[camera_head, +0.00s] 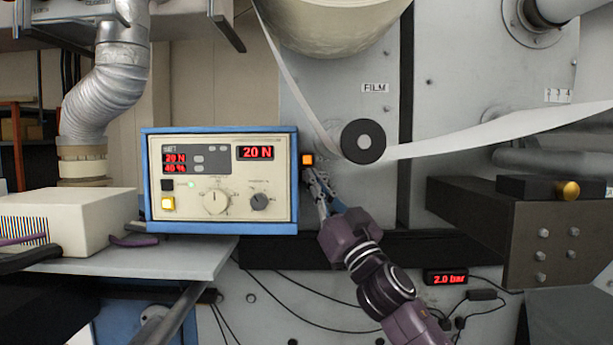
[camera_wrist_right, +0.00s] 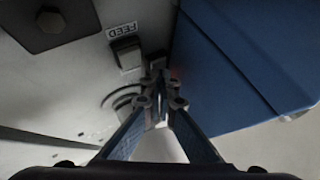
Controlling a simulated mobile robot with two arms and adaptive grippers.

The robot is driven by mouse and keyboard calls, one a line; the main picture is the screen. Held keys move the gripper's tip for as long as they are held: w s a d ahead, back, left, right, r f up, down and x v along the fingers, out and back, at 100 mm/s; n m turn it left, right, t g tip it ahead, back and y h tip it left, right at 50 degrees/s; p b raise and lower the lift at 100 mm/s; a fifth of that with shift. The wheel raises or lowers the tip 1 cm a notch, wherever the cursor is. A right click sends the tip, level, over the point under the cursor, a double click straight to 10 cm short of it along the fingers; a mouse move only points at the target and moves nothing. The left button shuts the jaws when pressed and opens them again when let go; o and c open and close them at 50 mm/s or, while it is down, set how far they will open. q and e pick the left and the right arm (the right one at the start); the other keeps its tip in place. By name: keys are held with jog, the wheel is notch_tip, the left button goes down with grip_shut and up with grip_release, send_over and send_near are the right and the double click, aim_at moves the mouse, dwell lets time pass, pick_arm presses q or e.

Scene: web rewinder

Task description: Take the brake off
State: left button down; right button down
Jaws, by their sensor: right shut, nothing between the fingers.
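A blue-framed control box (camera_head: 222,225) with red displays stands left of centre in the head view. It has a yellow lit button (camera_head: 168,203), a dark button (camera_head: 167,185) above it and two knobs. A small orange lit button (camera_head: 307,160) is on the machine beside the box's right edge. I cannot tell which control is the brake. My right gripper (camera_head: 312,176) is shut and empty, its tips just below the orange button; contact is unclear. In the wrist view its tips (camera_wrist_right: 159,82) are beside the blue casing (camera_wrist_right: 235,75).
A dark block (camera_head: 510,225) with a brass knob on top stands at the right. A pale box (camera_head: 80,222) sits on a shelf at the left. Cables hang below the control box.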

jog(key=shift+s+p, duration=0.4)
jog(key=shift+s, duration=0.3)
jog(key=s+p, duration=0.1)
jog(key=s, duration=0.3)
jog(key=shift+s, duration=0.3)
jog(key=shift+f, duration=0.1)
